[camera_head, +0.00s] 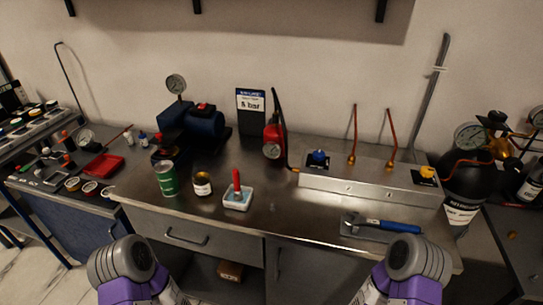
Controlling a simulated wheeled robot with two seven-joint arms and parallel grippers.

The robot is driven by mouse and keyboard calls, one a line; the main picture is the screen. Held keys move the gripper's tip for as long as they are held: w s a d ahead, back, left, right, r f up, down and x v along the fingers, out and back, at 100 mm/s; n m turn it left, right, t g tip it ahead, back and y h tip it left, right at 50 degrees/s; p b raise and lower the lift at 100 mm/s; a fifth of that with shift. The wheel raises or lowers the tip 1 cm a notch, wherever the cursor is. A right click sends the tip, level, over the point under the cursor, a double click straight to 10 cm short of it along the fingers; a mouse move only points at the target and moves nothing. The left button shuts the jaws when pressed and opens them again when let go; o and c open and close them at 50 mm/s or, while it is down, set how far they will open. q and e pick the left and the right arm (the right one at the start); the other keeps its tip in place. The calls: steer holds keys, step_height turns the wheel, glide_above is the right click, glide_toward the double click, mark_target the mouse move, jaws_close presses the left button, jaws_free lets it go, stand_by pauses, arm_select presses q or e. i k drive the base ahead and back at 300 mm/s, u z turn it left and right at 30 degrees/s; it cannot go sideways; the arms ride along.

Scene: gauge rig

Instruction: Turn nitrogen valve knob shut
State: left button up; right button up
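A dark gas cylinder (470,185) with a white label stands at the right end of the bench, with a round gauge (469,136) and brass fittings at its top. The label's print is too small to read surely. A steel manifold block (370,190) on the bench carries a blue knob (319,157) at its left and a yellow knob (427,172) at its right. Which knob is the nitrogen valve is not clear from this view. Only purple and grey parts of my two arms show at the bottom edge; neither gripper's fingers are visible.
A blue-handled tool (390,225) lies at the bench's front right. A white tray (238,200), a green can (165,180), a jar (202,184), a red hand pump (272,136) and a blue motor pump (200,122) stand left of the manifold. Copper pipes rise behind it.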

mark_target(495, 117)
steer(key=k, duration=0.45)
steer(key=z, duration=0.1)
steer(key=i, duration=0.4)
steer(key=z, duration=1.4)
